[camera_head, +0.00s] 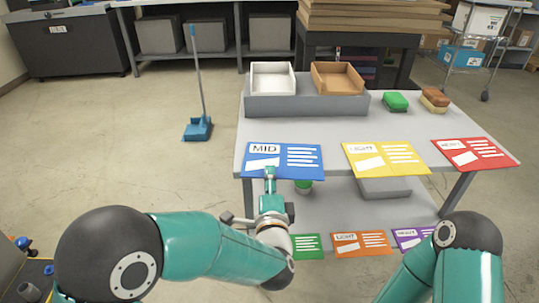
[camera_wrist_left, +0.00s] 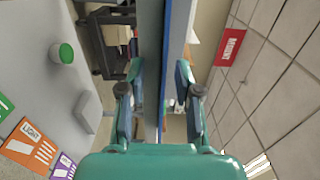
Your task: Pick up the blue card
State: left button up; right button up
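The blue card (camera_head: 283,160), marked MID, lies at the front left edge of the grey table and overhangs it slightly. My left gripper (camera_head: 270,178) is at the card's front edge, left of its middle. In the left wrist view the blue card (camera_wrist_left: 166,60) shows nearly edge-on, running between the two fingers of the left gripper (camera_wrist_left: 160,75). The fingers stand apart, one on each side, with gaps visible. I cannot tell whether a fingertip touches the card. My right arm shows at the lower right of the head view, but its gripper is out of view.
A yellow card (camera_head: 385,160) and a red card (camera_head: 473,154) lie along the same table (camera_head: 420,125) edge. Green, orange (camera_head: 361,244) and purple cards sit on the lower shelf. A white tray (camera_head: 272,80) and a brown tray (camera_head: 337,79) stand behind.

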pick_arm(q)
jog(key=shift+w+a+r, duration=0.1)
jog(key=shift+a, duration=0.1)
jog(key=shift+d, duration=0.25)
grip_shut()
